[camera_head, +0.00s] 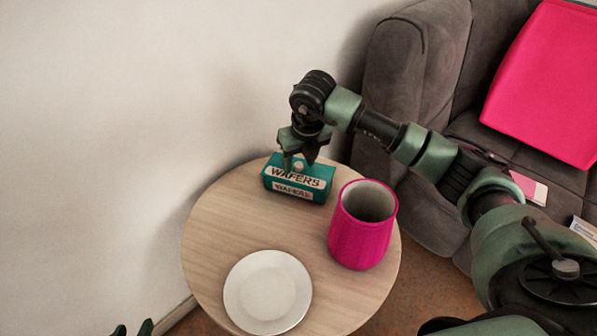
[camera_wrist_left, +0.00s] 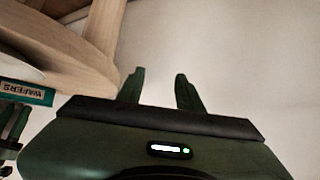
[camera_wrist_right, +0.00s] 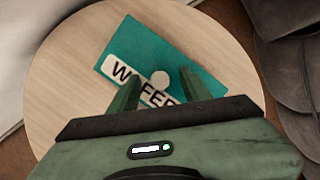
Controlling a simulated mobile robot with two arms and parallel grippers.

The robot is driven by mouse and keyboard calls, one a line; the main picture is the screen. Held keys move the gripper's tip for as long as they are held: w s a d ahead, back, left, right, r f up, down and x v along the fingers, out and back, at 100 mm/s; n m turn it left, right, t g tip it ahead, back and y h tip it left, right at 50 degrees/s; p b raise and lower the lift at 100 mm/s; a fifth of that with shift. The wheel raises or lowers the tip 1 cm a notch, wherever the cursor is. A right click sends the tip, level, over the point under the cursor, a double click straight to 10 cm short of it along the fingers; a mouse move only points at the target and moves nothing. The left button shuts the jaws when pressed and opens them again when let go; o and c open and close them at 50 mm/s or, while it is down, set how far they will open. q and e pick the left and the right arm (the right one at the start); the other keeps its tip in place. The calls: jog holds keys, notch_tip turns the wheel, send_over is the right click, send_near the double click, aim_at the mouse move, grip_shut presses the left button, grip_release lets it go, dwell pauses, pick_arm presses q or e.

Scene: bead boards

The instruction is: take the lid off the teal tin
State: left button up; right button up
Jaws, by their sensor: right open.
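The teal tin (camera_head: 279,187) stands on the round table, marked WAFERS on its top and front. Its lid (camera_head: 322,171) sits on it, with a pale round knob in the middle. My right gripper (camera_head: 299,166) is open and points down over the lid. In the right wrist view the knob (camera_wrist_right: 160,78) lies between its open fingers (camera_wrist_right: 158,82), with no clear contact. The fingers hide part of the lettering. My left gripper (camera_wrist_left: 157,82) is open and empty, low and off the table; its fingertips (camera_head: 132,329) show at the bottom left of the head view.
A pink ribbed pot (camera_head: 360,236), open and apparently empty, stands right of the tin, close to my right arm. A white plate (camera_head: 267,290) lies at the table's front. The wall is behind left. A grey sofa (camera_head: 405,100) with a pink cushion (camera_head: 545,85) stands right.

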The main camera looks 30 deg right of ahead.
grip_shut()
jog(key=shift+r, duration=0.2)
